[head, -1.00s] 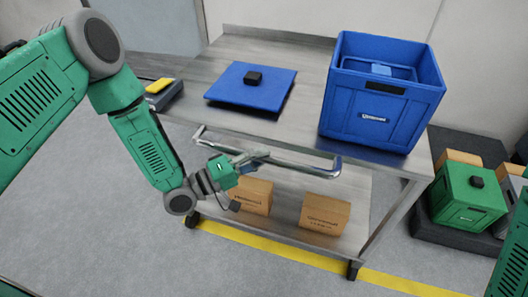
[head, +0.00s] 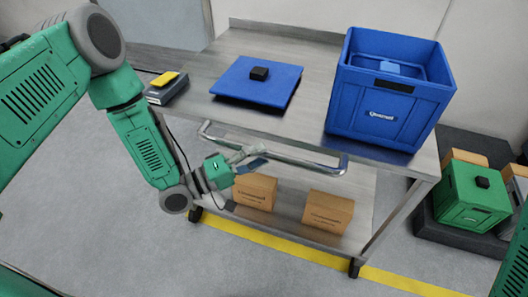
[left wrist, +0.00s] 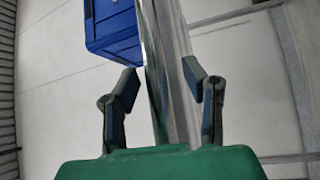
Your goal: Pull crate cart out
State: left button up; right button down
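The crate cart is a steel table (head: 300,65) on castors, with a lower shelf. Its bent metal handle (head: 310,167) runs along the near side. A large open blue crate (head: 385,115) stands on the right of the top; part of it shows in the left wrist view (left wrist: 115,30). My right gripper is out of view.
A blue lid (head: 257,85) with a small black block lies on the top. Two cardboard boxes (head: 328,210) sit on the lower shelf. A green crate (head: 468,195) stands on a dark base at right. Grey floor with a yellow line (head: 270,238) is clear in front.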

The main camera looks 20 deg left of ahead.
pick_arm(q)
jog(key=v, duration=1)
jog(key=shift+a, duration=0.4)
jog(key=shift+d+f, duration=0.1)
